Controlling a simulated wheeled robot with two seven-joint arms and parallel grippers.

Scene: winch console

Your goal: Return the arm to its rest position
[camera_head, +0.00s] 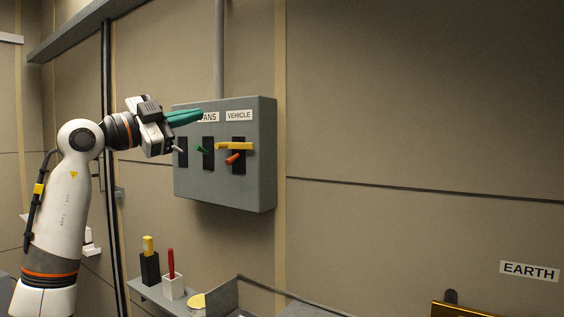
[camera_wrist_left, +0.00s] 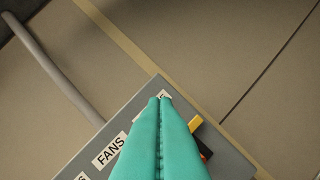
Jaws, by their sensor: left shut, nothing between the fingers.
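My left gripper (camera_head: 200,114) has teal fingers that are shut with nothing between them. In the head view it is in front of the upper part of a grey wall box (camera_head: 225,194), beside the FANS label, which it partly covers. In the left wrist view the shut fingers (camera_wrist_left: 160,100) lie over the box top (camera_wrist_left: 112,117), next to the FANS label (camera_wrist_left: 108,150). I cannot tell whether they touch the box. My right gripper is not in view.
The box carries levers with white, green (camera_head: 202,150) and red (camera_head: 233,159) handles, and a yellow bar (camera_head: 235,146) across the VEHICLE slot. Below, a shelf holds a black holder (camera_head: 149,268) and a white cup (camera_head: 173,287). An EARTH sign (camera_head: 530,271) is at right. The wall between is bare.

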